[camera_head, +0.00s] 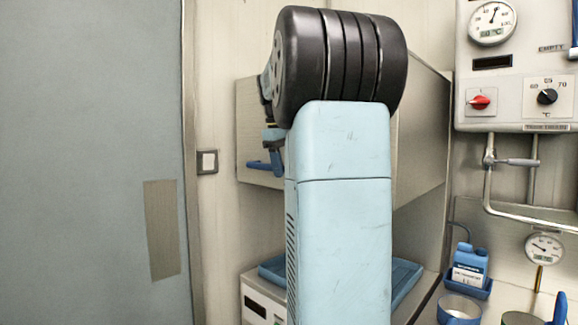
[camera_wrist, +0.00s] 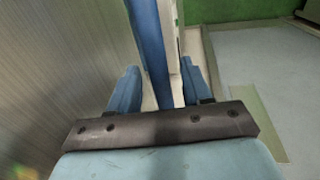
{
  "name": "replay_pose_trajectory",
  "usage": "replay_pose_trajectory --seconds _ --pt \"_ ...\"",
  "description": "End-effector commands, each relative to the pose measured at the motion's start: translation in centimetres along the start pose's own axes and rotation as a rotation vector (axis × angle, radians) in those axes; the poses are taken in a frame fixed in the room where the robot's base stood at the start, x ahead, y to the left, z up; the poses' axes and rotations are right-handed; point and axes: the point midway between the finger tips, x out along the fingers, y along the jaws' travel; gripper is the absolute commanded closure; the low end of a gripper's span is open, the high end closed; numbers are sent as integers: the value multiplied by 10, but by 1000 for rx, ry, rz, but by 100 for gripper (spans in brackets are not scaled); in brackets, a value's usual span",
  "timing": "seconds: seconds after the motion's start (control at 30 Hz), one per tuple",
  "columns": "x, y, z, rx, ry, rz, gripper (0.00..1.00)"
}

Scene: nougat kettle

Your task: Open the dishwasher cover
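The dishwasher cover (camera_head: 420,135), a grey metal box, stands raised above the dishwasher base (camera_head: 262,306), with a clear gap between them. A blue rack (camera_head: 405,275) shows in the gap. A blue handle bar (camera_head: 256,165) is at the cover's front left; most of it is hidden behind my arm. In the wrist view the blue handle bar (camera_wrist: 152,50) runs down between the fingers of my gripper (camera_wrist: 160,88). The fingers are apart, with space seen on both sides of the bar. The ribbed metal on the left (camera_wrist: 60,65) appears to be the cover.
A blue-grey door (camera_head: 90,120) fills the left, with a wall switch (camera_head: 207,162) beside it. A control panel (camera_head: 520,65) with gauges and pipes is at the right. A blue bottle (camera_head: 469,265) and a round blue container (camera_head: 459,309) stand below it.

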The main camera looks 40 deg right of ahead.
Motion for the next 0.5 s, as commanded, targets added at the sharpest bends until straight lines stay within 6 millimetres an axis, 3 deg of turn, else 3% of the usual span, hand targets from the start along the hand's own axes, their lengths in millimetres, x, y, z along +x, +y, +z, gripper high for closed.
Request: replay_pose_trajectory --seconds 0.27,0.5 --pt "-3 0 0 0 0 0 52" --pt "-35 0 -1 0 1 1 52"
